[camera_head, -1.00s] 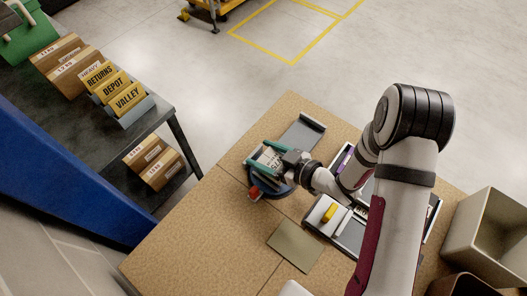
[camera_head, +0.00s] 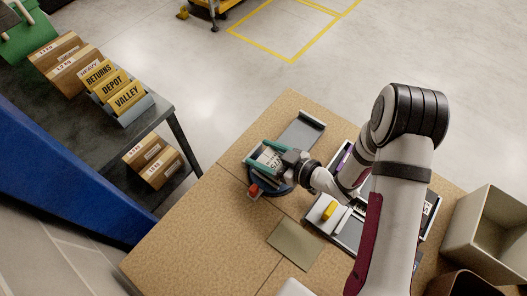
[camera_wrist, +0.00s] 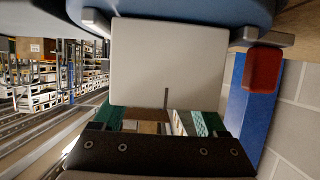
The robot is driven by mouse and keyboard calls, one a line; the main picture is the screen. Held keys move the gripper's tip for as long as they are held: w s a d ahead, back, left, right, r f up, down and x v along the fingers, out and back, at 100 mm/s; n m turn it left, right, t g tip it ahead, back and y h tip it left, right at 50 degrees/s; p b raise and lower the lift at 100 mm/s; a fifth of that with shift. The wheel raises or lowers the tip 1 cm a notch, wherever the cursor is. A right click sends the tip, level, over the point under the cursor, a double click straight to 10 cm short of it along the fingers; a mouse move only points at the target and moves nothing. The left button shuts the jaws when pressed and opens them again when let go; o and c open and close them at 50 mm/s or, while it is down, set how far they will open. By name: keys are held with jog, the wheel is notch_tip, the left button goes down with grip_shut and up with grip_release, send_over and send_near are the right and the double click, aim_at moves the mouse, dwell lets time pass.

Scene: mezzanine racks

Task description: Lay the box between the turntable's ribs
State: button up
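The box (camera_wrist: 165,60) shows a plain pale face in the wrist view; in the head view its labelled side (camera_head: 268,158) shows between my teal fingers. My gripper (camera_head: 266,159) is shut on it, with the fingers along its two sides; the box hides the fingertips in the wrist view. The turntable (camera_wrist: 190,10) is a blue disc at the top of the wrist view, with a grey rib (camera_wrist: 95,20) left of the box and another grey rib (camera_wrist: 262,36) right of it. The box's far end reaches the space between the ribs; whether it touches the disc is unclear.
A red block (camera_wrist: 263,68) sits by the right rib. Right of the turntable on the cork-coloured table (camera_head: 195,240) are a tray with a yellow piece (camera_head: 329,210) and a beige bin (camera_head: 490,240). A grey tray (camera_head: 302,132) lies behind. A flat olive sheet (camera_head: 295,243) lies in front.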

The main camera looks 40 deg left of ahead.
jog(key=o, duration=0.4)
jog(key=shift+r, duration=0.45)
jog(key=r, duration=0.2)
jog(key=d+r, duration=0.1)
jog(key=r, duration=0.1)
jog(key=shift+w, duration=0.25)
jog(key=w+d+r, duration=0.1)
jog(key=d+r, duration=0.1)
jog(key=d, duration=0.1)
jog(key=w+d+r, duration=0.1)
jog(key=d+r, duration=0.1)
jog(key=d, duration=0.1)
jog(key=w+d+r, duration=0.1)
jog(key=d+r, duration=0.1)
jog(key=d, duration=0.2)
jog(key=shift+w, duration=0.35)
